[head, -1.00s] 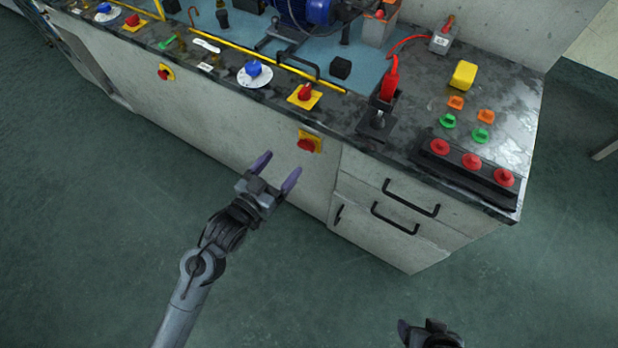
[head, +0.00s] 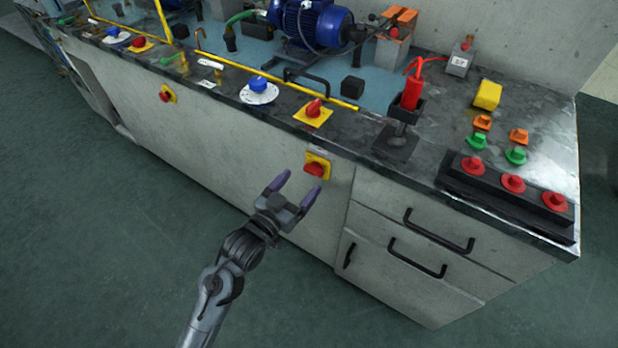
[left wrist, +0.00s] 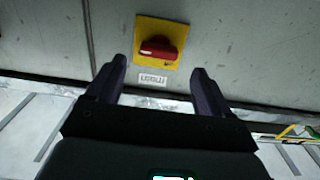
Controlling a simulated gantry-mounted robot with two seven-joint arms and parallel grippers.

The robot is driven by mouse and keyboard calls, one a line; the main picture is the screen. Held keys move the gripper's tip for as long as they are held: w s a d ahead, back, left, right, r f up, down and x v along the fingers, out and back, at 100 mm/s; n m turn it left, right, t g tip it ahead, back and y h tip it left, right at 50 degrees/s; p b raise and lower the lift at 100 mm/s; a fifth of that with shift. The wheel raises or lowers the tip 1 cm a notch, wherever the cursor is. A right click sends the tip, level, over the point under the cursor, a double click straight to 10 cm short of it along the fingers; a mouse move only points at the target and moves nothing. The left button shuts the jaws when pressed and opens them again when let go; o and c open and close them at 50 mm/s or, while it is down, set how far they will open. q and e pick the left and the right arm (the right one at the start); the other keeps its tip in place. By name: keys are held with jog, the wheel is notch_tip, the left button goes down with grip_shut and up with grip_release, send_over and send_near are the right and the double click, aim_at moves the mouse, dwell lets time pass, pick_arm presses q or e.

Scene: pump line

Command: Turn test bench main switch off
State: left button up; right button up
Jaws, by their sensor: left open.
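The main switch is a red knob on a yellow plate (head: 317,168) on the bench's grey front panel, left of the drawers. In the left wrist view, the switch (left wrist: 158,48) is straight ahead with its red handle lying roughly crosswise. A white label reading "main" (left wrist: 151,78) shows upside down beside it. My left gripper (head: 293,190) is open and empty, just in front of and to the lower left of the switch in the head view. In the left wrist view, the fingers (left wrist: 159,68) stand either side of the switch, apart from it. My right gripper is out of view.
Another red knob on yellow (head: 167,94) is further left on the panel. A similar red switch (head: 313,111) sits on the benchtop above. The floor before the bench is clear.

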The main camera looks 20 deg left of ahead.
aim_at(311, 173)
pick_arm(q)
jog(key=x, duration=0.1)
jog(key=b+x, duration=0.1)
jog(key=x, duration=0.1)
jog(key=shift+w+d+f, duration=0.2)
jog(key=shift+w+d, duration=0.05)
jog(key=shift+w+d+r+b, duration=0.1)
jog(key=shift+w+b, duration=0.35)
jog(key=shift+w, duration=0.25)
